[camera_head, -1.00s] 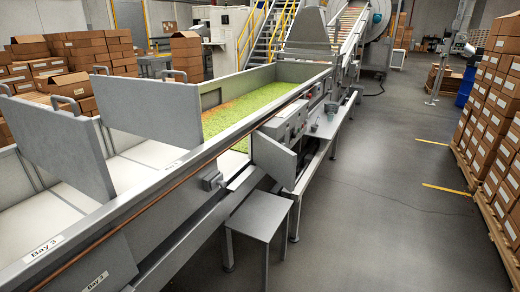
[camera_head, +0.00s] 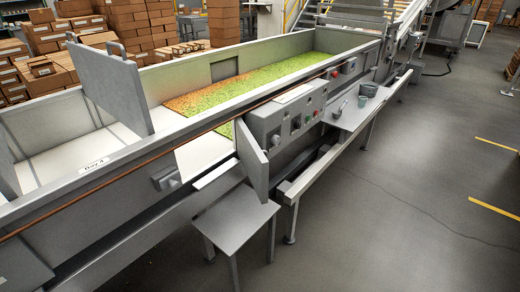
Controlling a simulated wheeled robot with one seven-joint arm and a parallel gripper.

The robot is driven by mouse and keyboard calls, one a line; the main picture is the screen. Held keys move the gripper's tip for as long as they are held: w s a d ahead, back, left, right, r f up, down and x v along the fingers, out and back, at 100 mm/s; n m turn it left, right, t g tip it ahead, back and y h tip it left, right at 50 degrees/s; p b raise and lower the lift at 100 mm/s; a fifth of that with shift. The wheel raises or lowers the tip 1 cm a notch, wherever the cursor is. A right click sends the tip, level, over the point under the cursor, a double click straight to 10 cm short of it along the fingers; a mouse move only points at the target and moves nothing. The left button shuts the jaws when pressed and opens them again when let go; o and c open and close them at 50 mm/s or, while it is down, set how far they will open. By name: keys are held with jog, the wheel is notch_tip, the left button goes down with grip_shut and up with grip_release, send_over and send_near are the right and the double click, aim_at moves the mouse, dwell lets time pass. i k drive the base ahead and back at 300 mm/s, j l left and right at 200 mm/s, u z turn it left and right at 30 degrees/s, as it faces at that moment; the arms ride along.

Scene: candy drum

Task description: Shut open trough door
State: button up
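The long grey trough (camera_head: 350,45) runs from the lower left to the upper right in the head view. Its small grey door (camera_head: 252,160) stands swung outward from the front wall, beside the control box, with an opening (camera_head: 205,157) to its left. Green and orange candy (camera_head: 250,85) covers the trough floor beyond the opening. The floor close to the opening is bare and white. My gripper is not in view.
A grey stool or small table (camera_head: 236,216) stands below the door. The control box (camera_head: 290,117) and a side shelf with cups (camera_head: 362,103) project from the trough's front. A divider panel (camera_head: 110,88) stands upright in the trough.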

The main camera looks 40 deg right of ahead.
aim_at(256, 164)
jog(key=k+l, duration=0.1)
jog(key=l, duration=0.35)
jog(key=k+l+u, duration=0.1)
jog(key=l, duration=0.3)
jog(key=k+l+u, duration=0.1)
jog(key=l, duration=0.35)
jog(key=k+l, duration=0.15)
jog(key=l, duration=0.3)
jog(key=k+l+u, duration=0.1)
jog(key=l, duration=0.3)
jog(key=k+l, duration=0.15)
jog(key=l, duration=0.25)
jog(key=i+j, duration=0.1)
jog(key=i, duration=0.65)
jog(key=j+u, duration=0.05)
